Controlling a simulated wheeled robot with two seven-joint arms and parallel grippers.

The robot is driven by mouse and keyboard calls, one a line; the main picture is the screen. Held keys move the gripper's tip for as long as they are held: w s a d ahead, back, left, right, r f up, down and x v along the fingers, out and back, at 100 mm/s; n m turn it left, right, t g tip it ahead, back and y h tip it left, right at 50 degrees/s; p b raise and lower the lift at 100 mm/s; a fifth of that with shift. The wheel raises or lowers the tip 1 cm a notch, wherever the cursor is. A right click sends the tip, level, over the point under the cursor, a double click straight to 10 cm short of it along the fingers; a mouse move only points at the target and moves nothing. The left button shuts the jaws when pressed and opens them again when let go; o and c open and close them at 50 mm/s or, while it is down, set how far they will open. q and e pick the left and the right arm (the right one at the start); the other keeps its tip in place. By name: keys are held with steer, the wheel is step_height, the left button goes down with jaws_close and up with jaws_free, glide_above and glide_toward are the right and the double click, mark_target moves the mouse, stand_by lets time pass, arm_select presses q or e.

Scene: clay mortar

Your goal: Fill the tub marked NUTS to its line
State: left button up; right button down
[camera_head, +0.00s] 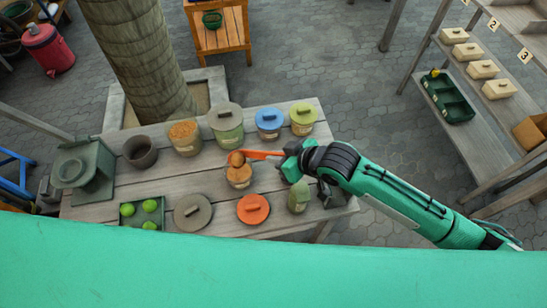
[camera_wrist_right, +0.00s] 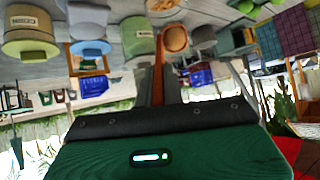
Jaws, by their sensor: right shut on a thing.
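My right gripper (camera_head: 287,160) is shut on the orange handle of a scoop (camera_head: 262,154), which points left across the table. The scoop's round bowl (camera_head: 236,158) is just above a small open tub (camera_head: 239,178) with an orange rim and brown contents. In the right wrist view the scoop handle (camera_wrist_right: 158,75) runs from the jaws to a bowl (camera_wrist_right: 176,38) that looks filled with brown stuff. A larger open tub (camera_head: 184,142) full of orange-brown pieces stands behind to the left. My left gripper is not in view.
Lidded green (camera_head: 227,130), blue (camera_head: 268,122) and yellow-green (camera_head: 303,118) tubs stand along the back. A grey lid (camera_head: 192,212) and an orange lid (camera_head: 253,209) lie in front, near a green jar (camera_head: 299,198). A tray of green balls (camera_head: 160,216) and dark pot (camera_head: 140,152) are left.

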steer(key=shift+s+d+f+t+y+b, duration=0.3)
steer(key=shift+f+y+b, duration=0.3)
steer(key=shift+b, duration=0.7)
steer(key=shift+s+d+f+t+y+b, duration=0.4)
steer(key=shift+f+b, duration=0.35)
steer(key=shift+b, duration=0.5)
steer(key=shift+s+d+f+t+y+b, duration=0.15)
steer(key=shift+f+t+y+b, duration=0.45)
steer(key=shift+b, duration=0.7)
